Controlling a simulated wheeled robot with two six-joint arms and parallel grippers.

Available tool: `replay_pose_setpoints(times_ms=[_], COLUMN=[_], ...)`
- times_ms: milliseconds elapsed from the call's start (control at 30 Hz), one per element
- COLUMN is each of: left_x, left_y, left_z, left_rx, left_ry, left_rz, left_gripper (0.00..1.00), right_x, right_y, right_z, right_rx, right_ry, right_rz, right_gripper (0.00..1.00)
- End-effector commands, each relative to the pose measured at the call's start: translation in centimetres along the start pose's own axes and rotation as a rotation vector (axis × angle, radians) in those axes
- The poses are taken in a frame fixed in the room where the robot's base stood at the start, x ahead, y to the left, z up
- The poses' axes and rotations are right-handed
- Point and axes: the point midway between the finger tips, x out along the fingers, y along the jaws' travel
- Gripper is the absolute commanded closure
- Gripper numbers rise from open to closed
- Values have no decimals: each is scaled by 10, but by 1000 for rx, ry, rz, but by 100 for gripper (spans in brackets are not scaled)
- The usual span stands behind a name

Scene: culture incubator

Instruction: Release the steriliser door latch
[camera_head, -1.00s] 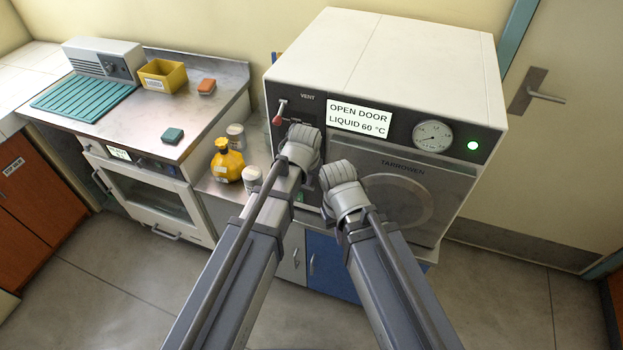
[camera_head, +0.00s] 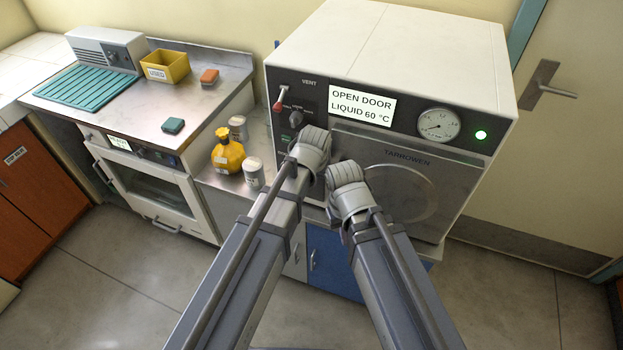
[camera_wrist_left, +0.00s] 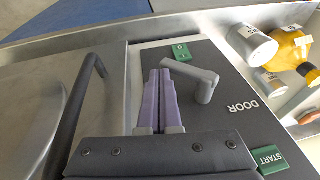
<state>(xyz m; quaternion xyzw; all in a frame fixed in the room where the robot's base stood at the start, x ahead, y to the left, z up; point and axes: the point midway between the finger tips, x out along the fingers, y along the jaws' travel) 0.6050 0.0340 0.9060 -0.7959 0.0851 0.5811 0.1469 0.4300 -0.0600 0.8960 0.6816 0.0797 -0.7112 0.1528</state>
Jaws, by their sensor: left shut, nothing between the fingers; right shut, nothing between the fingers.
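In the left wrist view, a grey latch lever (camera_wrist_left: 204,84) sits on the dark panel beside the word DOOR. My left gripper (camera_wrist_left: 158,80) is shut and empty, its purple fingertips right beside the lever's free end; I cannot tell whether they touch. In the head view my left wrist hides the latch. My right gripper (camera_head: 347,180) is shut in front of the steriliser door, its fingertips mostly hidden.
A red-tipped vent lever (camera_head: 280,99) and gauge (camera_head: 438,125) are on the steriliser front. A green light (camera_head: 481,135) is lit. A dark door handle (camera_wrist_left: 76,118) and START button (camera_wrist_left: 270,158) flank the latch. A yellow bottle (camera_head: 227,152) and tins stand left.

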Motion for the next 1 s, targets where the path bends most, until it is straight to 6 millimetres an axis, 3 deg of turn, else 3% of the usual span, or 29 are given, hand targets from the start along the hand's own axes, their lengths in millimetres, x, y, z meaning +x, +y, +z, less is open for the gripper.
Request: replay_pose_setpoints(times_ms=[400, 600, 1000], left_x=[23, 31, 35], left_y=[-1, -2, -7], left_z=[7, 9, 10], left_rx=[1, 31, 38], left_ry=[0, -1, 0], left_rz=[-4, -94, -130], left_gripper=[100, 100, 100], right_x=[24, 35, 41], right_y=[-2, -3, -4], right_z=[-1, -2, -2], right_rx=[0, 0, 0], right_ry=[0, 0, 0], right_rz=[0, 0, 0], right_gripper=[100, 100, 100])
